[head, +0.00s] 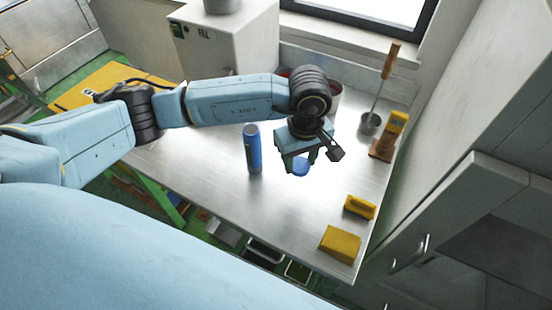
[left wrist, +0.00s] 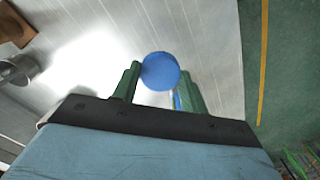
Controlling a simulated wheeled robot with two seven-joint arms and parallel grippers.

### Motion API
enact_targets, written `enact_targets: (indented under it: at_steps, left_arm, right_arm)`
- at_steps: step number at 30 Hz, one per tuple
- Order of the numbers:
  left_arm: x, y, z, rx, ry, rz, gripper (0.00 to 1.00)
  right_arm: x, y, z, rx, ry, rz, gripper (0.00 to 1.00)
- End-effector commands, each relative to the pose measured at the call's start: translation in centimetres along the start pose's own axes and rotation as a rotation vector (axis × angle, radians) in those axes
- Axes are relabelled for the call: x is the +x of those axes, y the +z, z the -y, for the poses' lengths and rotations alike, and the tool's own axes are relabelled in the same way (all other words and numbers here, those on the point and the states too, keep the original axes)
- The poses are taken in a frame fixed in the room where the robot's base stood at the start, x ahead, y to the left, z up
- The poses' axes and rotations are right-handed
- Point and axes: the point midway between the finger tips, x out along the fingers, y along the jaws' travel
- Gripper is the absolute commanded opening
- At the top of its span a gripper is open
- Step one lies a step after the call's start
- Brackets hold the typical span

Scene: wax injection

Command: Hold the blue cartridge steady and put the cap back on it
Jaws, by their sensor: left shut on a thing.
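The blue cartridge (head: 252,150) stands upright on the metal table, left of my left gripper in the head view. My left gripper (head: 300,160) points down over the table and is shut on the round blue cap (head: 300,170). In the left wrist view the cap (left wrist: 160,71) sits between the tips of the green fingers (left wrist: 160,78). The cap is apart from the cartridge, to its right in the head view. A sliver of blue, probably the cartridge, shows beside the right finger in the wrist view. My right gripper is not in view.
Pots are partly hidden behind my gripper.

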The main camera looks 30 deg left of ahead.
Motion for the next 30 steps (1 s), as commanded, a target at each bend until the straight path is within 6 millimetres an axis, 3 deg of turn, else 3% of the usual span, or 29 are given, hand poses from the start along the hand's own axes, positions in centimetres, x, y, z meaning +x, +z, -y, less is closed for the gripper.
enact_targets:
  at_steps: [6,13,18,30]
  left_arm:
    - [-2.5,-3.5,1.6,0.402,0.002,-0.009,0.22]
    - [-4.9,-5.3,3.4,0.744,0.001,-0.002,0.22]
    - [-5.7,-5.7,3.9,0.842,0.002,0.002,0.22]
    - [-5.8,-5.7,3.9,0.848,0.002,0.002,0.22]
  right_arm:
    - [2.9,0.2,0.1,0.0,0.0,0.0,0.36]
    - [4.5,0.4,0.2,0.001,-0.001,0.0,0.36]
    - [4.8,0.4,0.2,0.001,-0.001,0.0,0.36]
    - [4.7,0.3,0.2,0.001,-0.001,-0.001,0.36]
